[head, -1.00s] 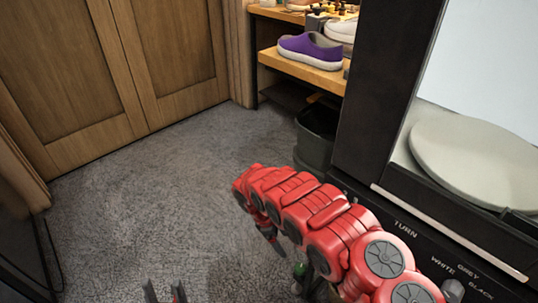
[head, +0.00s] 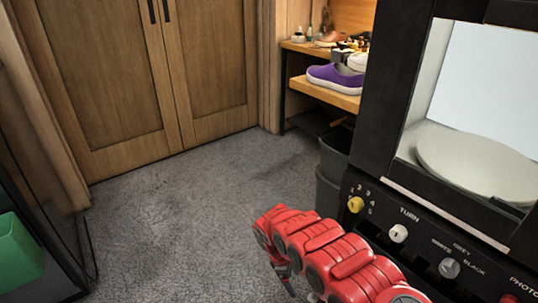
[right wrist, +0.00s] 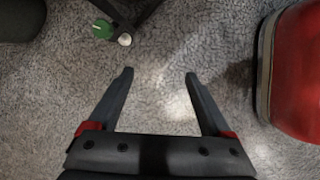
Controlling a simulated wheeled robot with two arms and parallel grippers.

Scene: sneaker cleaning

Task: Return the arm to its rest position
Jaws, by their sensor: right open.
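My red right arm comes in from the bottom right of the head view and bends down over the grey carpet. Only a small dark part of its gripper shows there, below the red links. In the right wrist view my right gripper (right wrist: 158,74) is open, with two dark fingers set wide apart. Nothing is between the fingers; grey carpet shows beyond them. My left gripper is not in view.
A black machine with knobs (head: 398,233) and a round pale turntable (head: 478,164) stands on the right. A dark bin (head: 333,155) is beside it. Shelves behind hold a purple shoe (head: 333,77). A green bin (head: 18,252) is at left. Carpet (head: 180,215) is open between.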

